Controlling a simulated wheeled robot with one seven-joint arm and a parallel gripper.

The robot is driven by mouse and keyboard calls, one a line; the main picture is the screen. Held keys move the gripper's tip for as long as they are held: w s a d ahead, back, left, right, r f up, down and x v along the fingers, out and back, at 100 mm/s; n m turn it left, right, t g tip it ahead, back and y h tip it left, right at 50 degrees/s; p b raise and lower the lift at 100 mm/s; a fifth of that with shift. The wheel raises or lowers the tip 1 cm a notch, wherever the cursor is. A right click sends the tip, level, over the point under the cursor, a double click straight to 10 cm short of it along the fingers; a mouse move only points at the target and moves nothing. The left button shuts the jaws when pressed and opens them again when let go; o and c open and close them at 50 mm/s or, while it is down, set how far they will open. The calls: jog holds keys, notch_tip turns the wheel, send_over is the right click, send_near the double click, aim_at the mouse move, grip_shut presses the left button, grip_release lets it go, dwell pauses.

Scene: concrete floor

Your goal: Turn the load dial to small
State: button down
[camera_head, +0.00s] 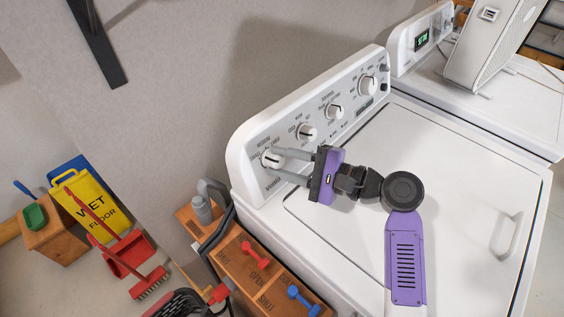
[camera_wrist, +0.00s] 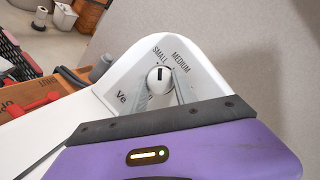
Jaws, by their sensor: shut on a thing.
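The load dial (camera_head: 269,159) is the leftmost white knob on the washer's control panel. It also shows in the wrist view (camera_wrist: 158,79), with SMALL and MEDIUM printed above it and other lettering partly hidden by a finger. The dark mark on its face points up toward the SMALL side of the lettering; its exact setting is hard to tell. My gripper (camera_head: 275,163) reaches in from the right, its two grey fingers on either side of the dial and shut on it. The washer (camera_head: 420,180) stands under my arm with its lid closed.
Several other knobs (camera_head: 334,111) sit along the panel to the right. A second white machine (camera_head: 530,100) stands at the right, bearing a white box (camera_head: 490,45).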

jog(key=shift+n+g+h, duration=0.3)
jog(key=shift+n+g, duration=0.1)
jog(key=shift+n, duration=1)
jog(key=c, duration=1)
grip_release()
jog(key=b+v, duration=0.1)
jog(key=v, duration=0.7)
